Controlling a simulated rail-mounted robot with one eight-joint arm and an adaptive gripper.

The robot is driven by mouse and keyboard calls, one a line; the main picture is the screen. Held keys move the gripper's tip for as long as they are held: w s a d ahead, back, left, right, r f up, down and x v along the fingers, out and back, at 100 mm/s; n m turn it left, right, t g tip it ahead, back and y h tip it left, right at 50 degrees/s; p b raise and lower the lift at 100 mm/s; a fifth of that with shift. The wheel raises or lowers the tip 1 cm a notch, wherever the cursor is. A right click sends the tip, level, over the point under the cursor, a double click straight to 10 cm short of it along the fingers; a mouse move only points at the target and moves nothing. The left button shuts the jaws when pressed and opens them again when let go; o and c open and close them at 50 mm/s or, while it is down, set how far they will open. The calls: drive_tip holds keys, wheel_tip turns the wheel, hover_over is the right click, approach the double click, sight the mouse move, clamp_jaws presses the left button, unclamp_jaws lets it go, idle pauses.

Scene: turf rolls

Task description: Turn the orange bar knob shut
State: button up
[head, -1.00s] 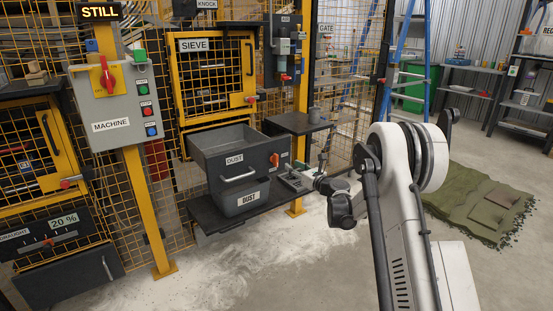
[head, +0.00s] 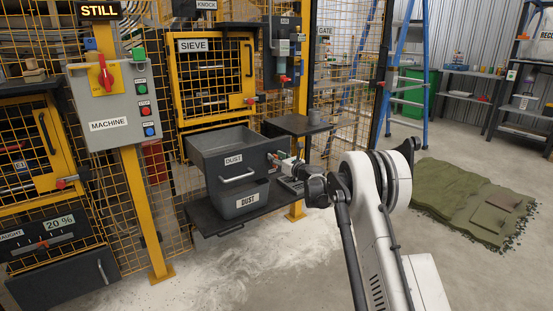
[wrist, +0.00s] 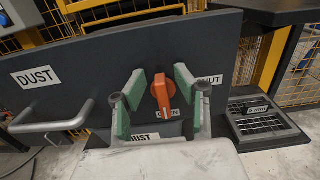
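The orange bar knob (wrist: 163,96) sits on the dark grey front of the DUST drawer (wrist: 75,62). In the wrist view its bar hangs nearly straight down to a label that reads OPEN, partly covered. A SHUT label (wrist: 210,80) shows to the knob's right, partly behind a finger. My gripper (wrist: 160,84) is open, with one green-padded finger on each side of the knob. Gaps show between pads and knob. In the head view my gripper (head: 281,160) is at the right end of the DUST drawer (head: 215,180) and mostly hides the knob.
A dark shelf (head: 215,221) with a DUST bin (head: 240,200) is below the drawer. A small side table (head: 292,124) stands behind my gripper. A yellow post (head: 301,95) and mesh fence rise behind. Open floor is at the front.

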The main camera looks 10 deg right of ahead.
sight(267, 161)
clamp_jaws()
idle(0.3)
drive_tip(key=f+n, duration=0.1)
drive_tip(key=n, duration=0.5)
drive_tip(key=a+n+p, duration=0.1)
drive_tip(key=n, duration=0.4)
drive_tip(key=s+a+f+n, duration=0.1)
drive_tip(key=n, duration=0.5)
drive_tip(key=shift+a+f+n+p, duration=0.15)
drive_tip(key=shift+f+n+p, duration=0.15)
drive_tip(key=shift+p, duration=0.05)
drive_tip(key=shift+n, duration=0.3)
